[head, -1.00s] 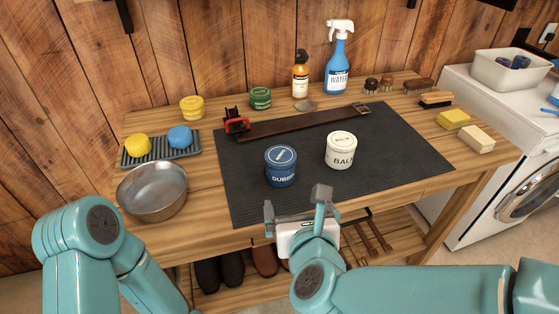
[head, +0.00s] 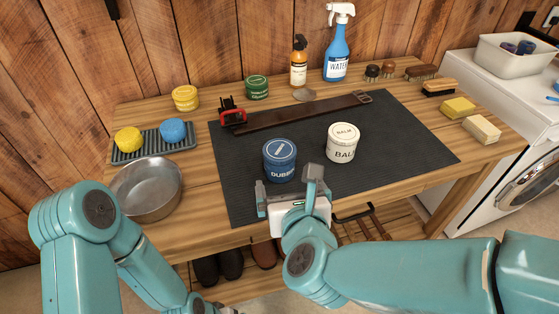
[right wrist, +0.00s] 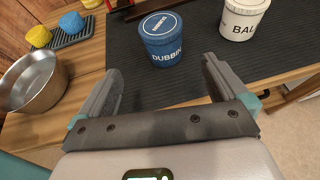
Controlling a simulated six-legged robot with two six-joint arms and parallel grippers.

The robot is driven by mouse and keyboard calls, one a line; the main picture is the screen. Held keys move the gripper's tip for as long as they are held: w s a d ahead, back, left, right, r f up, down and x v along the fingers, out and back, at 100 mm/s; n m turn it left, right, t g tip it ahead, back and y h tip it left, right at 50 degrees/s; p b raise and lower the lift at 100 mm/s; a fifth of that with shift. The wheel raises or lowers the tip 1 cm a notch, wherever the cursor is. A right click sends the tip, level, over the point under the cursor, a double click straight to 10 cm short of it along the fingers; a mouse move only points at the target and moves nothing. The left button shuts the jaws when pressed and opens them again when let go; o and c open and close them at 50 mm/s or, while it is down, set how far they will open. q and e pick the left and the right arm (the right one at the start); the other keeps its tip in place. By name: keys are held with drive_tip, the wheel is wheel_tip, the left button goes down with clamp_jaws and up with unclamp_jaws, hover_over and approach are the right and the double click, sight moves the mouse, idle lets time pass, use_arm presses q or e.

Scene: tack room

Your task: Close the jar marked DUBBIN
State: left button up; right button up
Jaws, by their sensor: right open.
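The blue DUBBIN jar (head: 280,165) stands upright on the dark mat (head: 235,205). A blue lid (head: 280,147) with a white mark covers its top; I cannot tell whether it is screwed tight. In the right wrist view the jar (right wrist: 163,48) is ahead of the fingers, between their lines. My right gripper (head: 287,181) is open and empty at the mat's front edge, just short of the jar and not touching it. Its two fingers (right wrist: 162,68) point at the jar. My left arm is at the lower left; its gripper's jaws are out of view.
A white BALM jar (head: 342,143) stands close right of the blue jar. A leather strap (head: 295,117) lies behind. A metal bowl (head: 147,188) and a sponge tray (head: 150,150) are left. Bottles and tins line the back; brushes and sponges are right.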

sight(280, 165)
drive_tip(key=x, duration=0.9)
drive_tip(key=shift+w+f, duration=0.15)
drive_tip(key=shift+w, duration=0.05)
drive_tip(key=p+x, duration=0.1)
drive_tip(key=x, duration=0.4)
drive_tip(key=shift+w+d+f, duration=0.1)
drive_tip(key=shift+d, duration=0.05)
drive_tip(key=c, duration=1.2)
wheel_tip(280, 165, up, 20)
drive_tip(key=p, duration=0.6)
